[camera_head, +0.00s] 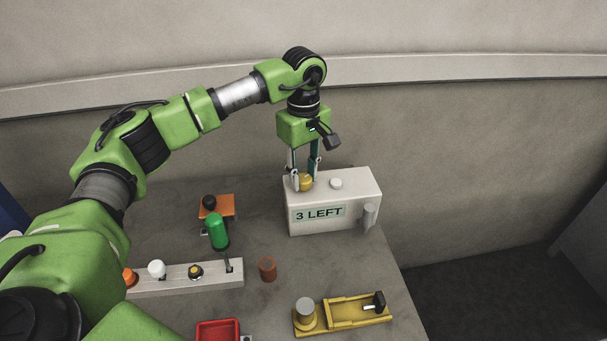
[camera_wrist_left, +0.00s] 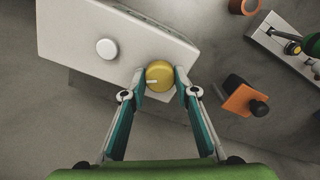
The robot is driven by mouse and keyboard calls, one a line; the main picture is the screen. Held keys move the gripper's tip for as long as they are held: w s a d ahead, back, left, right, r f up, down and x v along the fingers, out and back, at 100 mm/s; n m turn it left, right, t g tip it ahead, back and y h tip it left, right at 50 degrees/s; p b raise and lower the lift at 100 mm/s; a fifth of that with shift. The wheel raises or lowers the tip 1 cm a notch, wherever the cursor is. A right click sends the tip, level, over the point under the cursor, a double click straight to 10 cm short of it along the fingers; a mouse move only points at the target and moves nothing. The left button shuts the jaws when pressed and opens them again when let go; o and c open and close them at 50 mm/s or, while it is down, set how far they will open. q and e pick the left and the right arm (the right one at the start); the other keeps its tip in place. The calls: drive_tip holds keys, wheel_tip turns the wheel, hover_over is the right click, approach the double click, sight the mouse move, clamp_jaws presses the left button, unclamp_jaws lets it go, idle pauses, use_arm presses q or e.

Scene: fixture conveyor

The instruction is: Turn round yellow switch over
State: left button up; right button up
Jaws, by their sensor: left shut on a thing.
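The round yellow switch (camera_head: 305,182) sits on top of a white box (camera_head: 358,188) labelled "3 LEFT", near the left end of its top. My left gripper (camera_head: 304,182) comes down from above and is shut on the yellow switch. In the left wrist view the switch (camera_wrist_left: 159,76) lies between the two fingertips (camera_wrist_left: 160,80), with a short white mark on its face pointing left. The fingers hide part of the switch in the head view. My right gripper is not in view.
A white round button (camera_head: 336,183) is beside the switch on the box. A grey lever (camera_head: 369,216) is on its right front. An orange block (camera_head: 217,205), a green handle (camera_head: 218,231), a white strip with knobs (camera_head: 215,276), a brown cylinder (camera_head: 267,269) and a yellow fixture (camera_head: 343,312) stand nearby.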

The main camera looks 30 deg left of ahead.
sight(303, 178)
use_arm(q)
drive_tip(key=shift+r, duration=0.1)
drive_tip(key=o, duration=1.1)
wheel_tip(303, 178, up, 12)
